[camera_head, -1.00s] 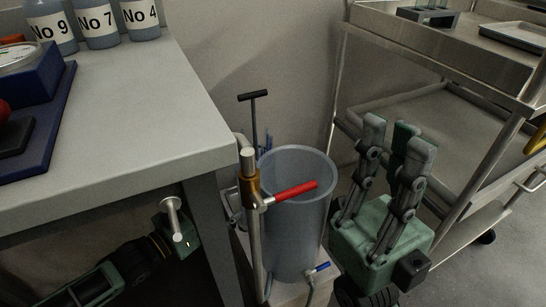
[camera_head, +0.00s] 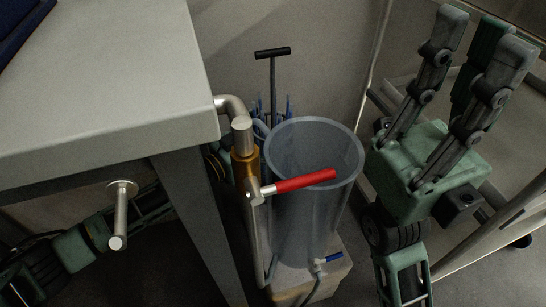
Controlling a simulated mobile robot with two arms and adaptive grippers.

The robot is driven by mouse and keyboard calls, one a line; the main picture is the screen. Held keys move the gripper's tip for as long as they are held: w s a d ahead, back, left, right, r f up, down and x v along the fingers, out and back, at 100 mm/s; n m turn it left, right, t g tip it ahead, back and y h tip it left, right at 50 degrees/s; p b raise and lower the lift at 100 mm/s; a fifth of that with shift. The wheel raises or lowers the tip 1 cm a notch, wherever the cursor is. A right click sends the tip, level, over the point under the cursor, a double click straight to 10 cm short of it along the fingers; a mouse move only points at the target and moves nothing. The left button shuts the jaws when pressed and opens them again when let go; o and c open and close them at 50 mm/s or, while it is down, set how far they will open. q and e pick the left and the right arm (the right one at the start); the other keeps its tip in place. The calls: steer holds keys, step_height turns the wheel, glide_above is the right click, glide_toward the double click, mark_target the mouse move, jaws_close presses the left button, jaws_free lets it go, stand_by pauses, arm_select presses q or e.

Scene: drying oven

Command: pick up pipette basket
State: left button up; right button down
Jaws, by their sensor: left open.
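The pipette basket shows by its black T-handle (camera_head: 272,53) on a thin upright rod. Blue pipette tips (camera_head: 286,104) stick up around the rod; the cylinder hides the basket's body. My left arm reaches in from the left under the table. A dark part of my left gripper (camera_head: 214,165) shows between the table leg and the pipe, left of and below the handle; its fingers are hidden. My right gripper (camera_head: 478,42) is at the upper right with its fingers pointing up, apart from the basket. Nothing shows between its fingers, but their opening is unclear.
A tall translucent cylinder (camera_head: 315,205) stands on a pale block in front of the basket. A metal pipe with a red lever (camera_head: 304,181) runs beside it. The table (camera_head: 110,75) and its leg (camera_head: 197,220) stand at the left, a metal cart at the right.

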arm_select(q)
steer(key=c, duration=1.9)
steer(key=shift+w+r, duration=0.1)
steer(key=shift+r, duration=0.05)
steer(key=shift+c, duration=0.5)
steer(key=shift+r, duration=0.1)
